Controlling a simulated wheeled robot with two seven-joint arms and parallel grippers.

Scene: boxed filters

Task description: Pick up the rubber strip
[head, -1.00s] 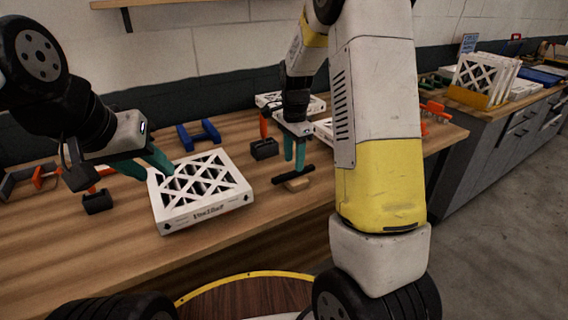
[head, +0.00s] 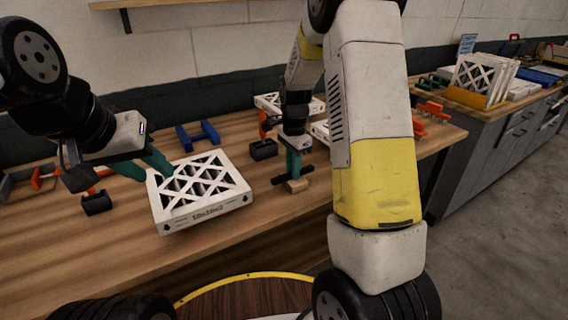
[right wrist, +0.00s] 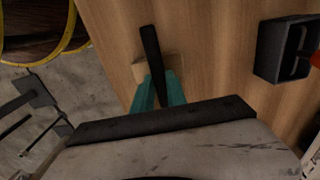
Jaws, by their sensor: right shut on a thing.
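The rubber strip is a thin black bar. In the head view its left end (head: 279,179) shows beside my right gripper (head: 293,172). In the right wrist view the strip (right wrist: 151,50) runs between the teal fingers, which are shut on it. A small wooden block (head: 298,186) lies directly below; it also shows in the right wrist view (right wrist: 139,71). I cannot tell whether the strip still touches the block. My left gripper (head: 157,174) is open, its fingers at the left edge of a white boxed filter (head: 205,210).
A black holder (head: 263,150) stands behind the strip, and another (head: 96,203) lies left of the filter. A blue bracket (head: 197,136) is farther back. Bare wooden bench (head: 110,245) lies in front. A side bench at the right holds more filters (head: 480,78).

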